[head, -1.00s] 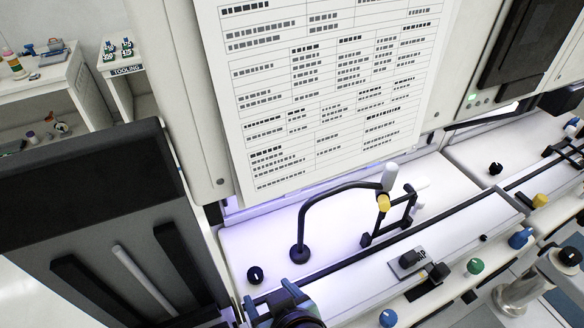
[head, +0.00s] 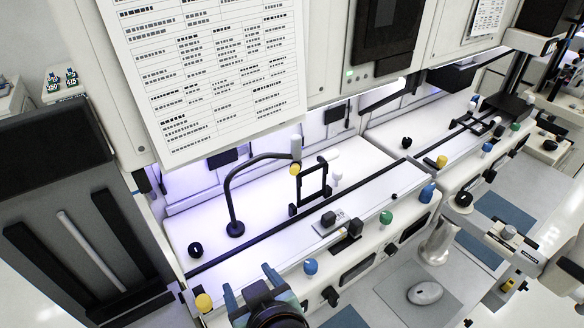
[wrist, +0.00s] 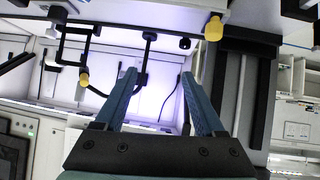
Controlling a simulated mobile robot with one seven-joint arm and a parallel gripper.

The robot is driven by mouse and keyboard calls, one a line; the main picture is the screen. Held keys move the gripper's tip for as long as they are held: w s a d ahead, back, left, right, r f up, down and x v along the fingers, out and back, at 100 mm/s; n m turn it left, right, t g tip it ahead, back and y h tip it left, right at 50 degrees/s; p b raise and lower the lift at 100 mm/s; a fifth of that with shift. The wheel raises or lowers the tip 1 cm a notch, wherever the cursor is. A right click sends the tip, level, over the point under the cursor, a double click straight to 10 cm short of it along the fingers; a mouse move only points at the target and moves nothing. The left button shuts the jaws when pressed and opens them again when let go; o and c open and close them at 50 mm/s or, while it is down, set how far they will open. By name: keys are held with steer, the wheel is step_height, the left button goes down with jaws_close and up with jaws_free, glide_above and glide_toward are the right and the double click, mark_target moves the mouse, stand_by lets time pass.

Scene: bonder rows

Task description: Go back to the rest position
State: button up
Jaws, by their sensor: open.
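My gripper (head: 254,284) shows at the bottom of the head view, in front of the bonder's white deck. In the wrist view my gripper (wrist: 160,74) has two blue-teal fingers, spread apart with nothing between them. It is open and empty. The lit white bay of the bonder (wrist: 110,104) lies behind the fingers. No object is held.
A black gooseneck (head: 228,195) with a yellow tip stands on the deck, with a black frame (head: 311,183) to its right. Blue (head: 311,266), green (head: 386,217) and yellow (head: 203,302) knobs line the front edge. A printed sheet (head: 210,80) hangs above.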

steer(key=w+d+r+m+t+h+b, duration=0.1)
steer(key=w+r+t, duration=0.25)
steer(key=r, duration=0.55)
steer(key=w+d+r+m+t+h, duration=0.1)
steer(key=w+r+t, duration=0.3)
steer(key=r, duration=0.5)
steer(key=s+d+r+m+t+h, duration=0.1)
steer(key=s+r+t, duration=0.2)
steer(key=r, duration=0.6)
steer(key=s+d+r+m+t+h+b, duration=0.1)
steer(key=s+r+m+t, duration=0.1)
steer(key=r, duration=0.7)
steer(key=s+d+r+m+t, duration=0.1)
steer(key=s+r+t, duration=0.3)
steer(key=r, duration=0.5)
steer(key=shift+d+r+t+h+b, duration=0.2)
steer(key=shift+d+t+h+b, duration=0.2)
steer(key=shift+d+t, duration=0.15)
